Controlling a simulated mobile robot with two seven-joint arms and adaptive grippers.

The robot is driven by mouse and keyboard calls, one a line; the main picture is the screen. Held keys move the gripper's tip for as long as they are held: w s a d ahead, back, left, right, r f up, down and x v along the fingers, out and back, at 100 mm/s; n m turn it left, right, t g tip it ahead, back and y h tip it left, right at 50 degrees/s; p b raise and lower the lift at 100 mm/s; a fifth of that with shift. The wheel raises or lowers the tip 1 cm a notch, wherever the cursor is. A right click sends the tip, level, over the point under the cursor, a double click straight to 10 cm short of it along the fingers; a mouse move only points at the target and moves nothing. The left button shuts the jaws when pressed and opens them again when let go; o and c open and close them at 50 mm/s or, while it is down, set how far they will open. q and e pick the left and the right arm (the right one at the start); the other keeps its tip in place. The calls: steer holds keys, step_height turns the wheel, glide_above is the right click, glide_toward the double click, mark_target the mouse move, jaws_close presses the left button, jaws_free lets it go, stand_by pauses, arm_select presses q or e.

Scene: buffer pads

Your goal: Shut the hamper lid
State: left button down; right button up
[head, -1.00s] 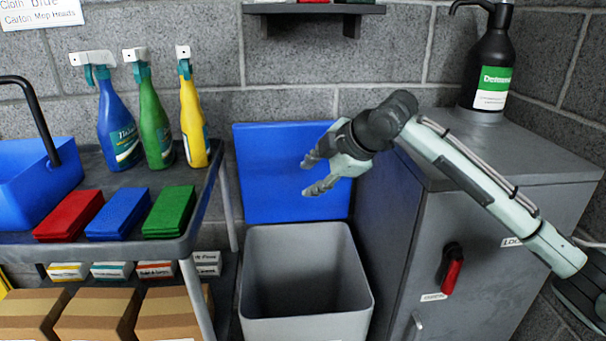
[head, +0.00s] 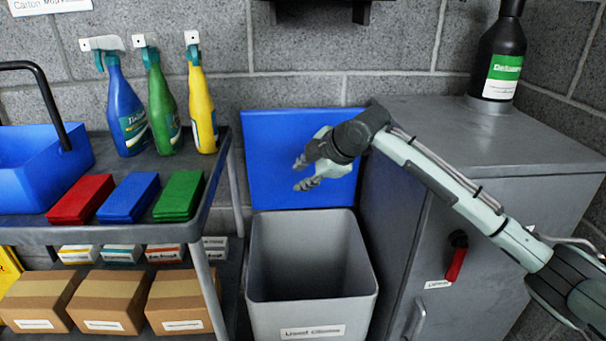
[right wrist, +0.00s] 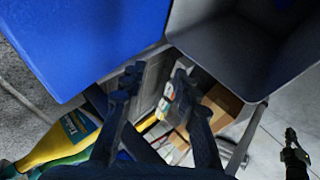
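The grey hamper (head: 259,262) stands open on the floor between the trolley and the cabinet. Its blue lid (head: 268,150) stands upright behind the opening, against the wall. The lid fills the upper left of the right wrist view (right wrist: 85,35), and the hamper shows at its upper right (right wrist: 215,40). My right gripper (head: 299,172) is in front of the lid's right part, above the hamper opening, fingers pointing left. Its fingers are apart and empty in the right wrist view (right wrist: 157,85). I cannot tell whether it touches the lid.
The trolley (head: 180,228) on the left carries spray bottles (head: 162,110), coloured pads (head: 128,197) and a blue bucket (head: 40,170), with boxes (head: 112,300) below. A grey cabinet (head: 490,150) with a black bottle (head: 500,60) on top stands close on the right.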

jaws_close()
steer(key=c, duration=0.5)
jaws_free()
steer(key=o, duration=0.9)
steer(key=v, duration=1.2)
steer(key=shift+a+r, duration=0.1)
